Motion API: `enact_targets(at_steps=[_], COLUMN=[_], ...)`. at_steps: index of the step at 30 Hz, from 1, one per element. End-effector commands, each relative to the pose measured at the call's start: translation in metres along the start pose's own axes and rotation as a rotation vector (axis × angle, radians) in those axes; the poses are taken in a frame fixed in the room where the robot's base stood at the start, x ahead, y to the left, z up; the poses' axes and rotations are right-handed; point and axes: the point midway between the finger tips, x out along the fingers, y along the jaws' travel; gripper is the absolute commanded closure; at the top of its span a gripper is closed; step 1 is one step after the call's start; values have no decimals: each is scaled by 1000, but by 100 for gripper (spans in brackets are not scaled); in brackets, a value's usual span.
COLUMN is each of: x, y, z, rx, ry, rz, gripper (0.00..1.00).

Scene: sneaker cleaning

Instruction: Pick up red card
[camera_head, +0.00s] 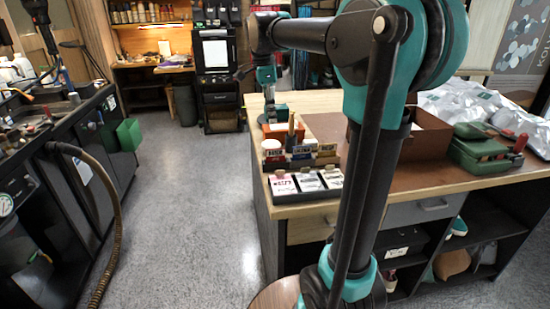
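A black card tray (305,195) sits at the near left corner of the workbench and holds a few white cards side by side. The left card (283,186) has red-pink marks, and the right card (332,178) also shows some red. The middle card (308,181) looks white with dark print. I cannot tell for sure which is the red card. My gripper (269,98) seems to hang at the end of my forearm, behind and above the tray, well apart from the cards. It is small and dark, and its fingers cannot be made out.
Small labelled blocks (300,152) and an orange box (283,130) stand just behind the tray. A brown box (415,140), a green case (480,150) and silver bags (465,103) lie on the right of the workbench (400,185). The floor (195,200) at left is clear.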

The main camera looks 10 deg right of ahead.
Motion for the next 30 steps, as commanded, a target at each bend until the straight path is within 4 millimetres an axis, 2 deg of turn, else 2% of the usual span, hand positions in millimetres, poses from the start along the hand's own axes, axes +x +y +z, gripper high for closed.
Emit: enact_targets(at_steps=[9,12,20,27,30], x=[63,76,93,126,135], y=[0,0,-1,-2,-2], z=[0,0,0,2,2], rx=[0,0,-1,0,1], ry=[0,0,0,0,1], rz=[0,0,0,-1,-1], gripper=[71,71,71,71,71])
